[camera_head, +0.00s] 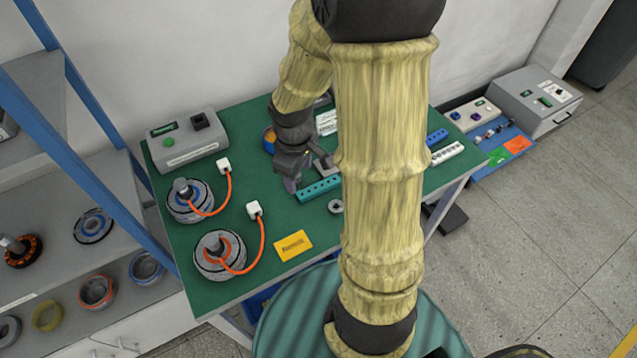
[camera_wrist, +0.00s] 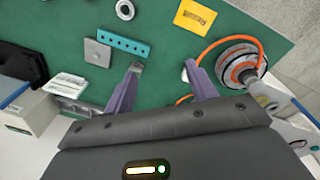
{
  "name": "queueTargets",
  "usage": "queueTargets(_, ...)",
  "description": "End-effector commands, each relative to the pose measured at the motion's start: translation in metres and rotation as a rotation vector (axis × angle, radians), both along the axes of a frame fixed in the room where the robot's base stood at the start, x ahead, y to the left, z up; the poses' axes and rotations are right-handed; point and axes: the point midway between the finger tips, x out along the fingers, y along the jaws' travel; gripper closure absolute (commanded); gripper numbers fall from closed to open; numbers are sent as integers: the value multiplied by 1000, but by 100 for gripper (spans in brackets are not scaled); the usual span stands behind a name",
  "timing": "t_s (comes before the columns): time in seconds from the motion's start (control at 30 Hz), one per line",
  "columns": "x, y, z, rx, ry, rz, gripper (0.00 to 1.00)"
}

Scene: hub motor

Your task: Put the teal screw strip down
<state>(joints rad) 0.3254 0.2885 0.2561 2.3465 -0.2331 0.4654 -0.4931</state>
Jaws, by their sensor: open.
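The teal screw strip (camera_head: 318,189) lies on the green table top, just in front of my gripper in the head view. It also shows in the wrist view (camera_wrist: 123,43), lying flat beyond and to the left of the left fingertip, apart from both fingers. My gripper (camera_head: 293,181) is low over the table. In the wrist view my gripper (camera_wrist: 163,68) has its two purple fingers spread wide, with only green table top between them. My arm hides part of the table right of the strip in the head view.
Two hub motors (camera_head: 219,255) with orange cables stand on the left of the table. A yellow card (camera_head: 293,245) and a small ring (camera_head: 335,206) lie near the strip. A grey square plate (camera_wrist: 97,53) lies beside the strip. Blue (camera_head: 437,137) and white (camera_head: 447,153) strips are at right.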

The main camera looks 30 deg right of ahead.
Motion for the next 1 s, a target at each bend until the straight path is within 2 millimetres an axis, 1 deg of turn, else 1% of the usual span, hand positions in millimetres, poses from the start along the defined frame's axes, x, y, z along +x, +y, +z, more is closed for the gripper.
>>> queueTargets(0.03,9,-11,2,6,32,87,44)
queueTargets(0.13,26,-30,-4,24,73,297,44)
queueTargets(0.3,53,-66,-14,78,87,633,44)
queueTargets(0.4,66,-88,-17,105,63,799,44)
queueTargets(0.5,75,-105,-20,118,35,915,44)
queueTargets(0.63,80,-116,-22,119,15,985,44)
queueTargets(1.0,80,-116,-26,119,16,992,44)
